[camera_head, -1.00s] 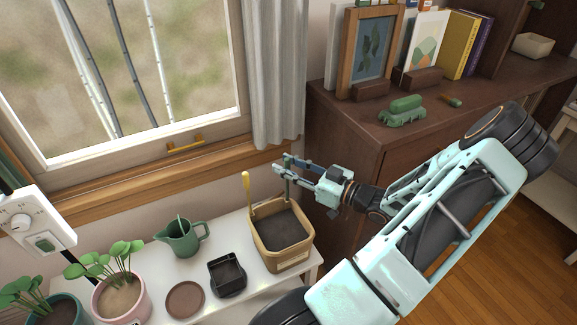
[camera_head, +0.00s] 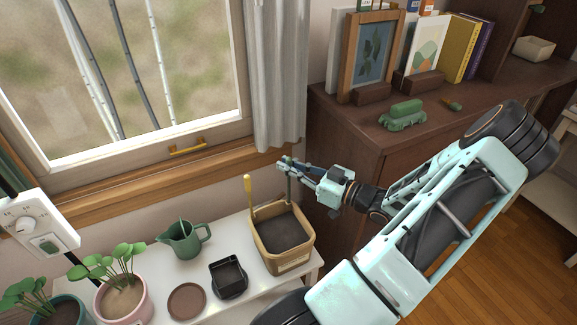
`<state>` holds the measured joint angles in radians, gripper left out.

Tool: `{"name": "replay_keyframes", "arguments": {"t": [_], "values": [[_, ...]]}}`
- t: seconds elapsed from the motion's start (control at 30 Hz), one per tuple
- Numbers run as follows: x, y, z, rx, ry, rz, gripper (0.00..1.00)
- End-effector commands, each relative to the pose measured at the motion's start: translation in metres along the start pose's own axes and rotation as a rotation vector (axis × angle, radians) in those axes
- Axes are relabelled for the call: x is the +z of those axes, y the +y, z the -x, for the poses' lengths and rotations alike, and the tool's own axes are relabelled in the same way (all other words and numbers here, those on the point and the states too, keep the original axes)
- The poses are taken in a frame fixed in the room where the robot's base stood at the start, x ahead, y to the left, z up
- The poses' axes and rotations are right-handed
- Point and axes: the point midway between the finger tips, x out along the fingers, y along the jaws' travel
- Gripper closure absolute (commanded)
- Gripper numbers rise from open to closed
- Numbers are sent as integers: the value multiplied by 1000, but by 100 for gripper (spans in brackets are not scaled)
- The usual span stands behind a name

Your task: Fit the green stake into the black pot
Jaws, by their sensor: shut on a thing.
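The green stake (camera_head: 289,187) stands upright at the back of a tan square planter, its lower end inside the planter. My gripper (camera_head: 285,164) is shut on the upper end of the stake, above the planter's back rim. The black pot (camera_head: 228,284) is a small square pot on the white table, left of the tan planter. It looks empty of any stake, with dark soil or a dark floor inside.
The tan planter (camera_head: 292,262) also holds a yellow stake (camera_head: 248,188) at its left back corner. A green watering can (camera_head: 185,243), a brown saucer (camera_head: 187,302) and a pink-potted plant (camera_head: 123,302) share the white table. A dark cabinet (camera_head: 345,135) stands right.

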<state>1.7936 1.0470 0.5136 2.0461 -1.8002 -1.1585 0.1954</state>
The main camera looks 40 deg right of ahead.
Motion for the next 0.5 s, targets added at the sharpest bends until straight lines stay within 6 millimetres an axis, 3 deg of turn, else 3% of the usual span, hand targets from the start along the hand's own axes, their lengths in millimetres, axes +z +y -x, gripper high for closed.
{"name": "replay_keyframes", "arguments": {"t": [0.5], "values": [[-23, 0, 0, -1, 0, 0, 100]]}}
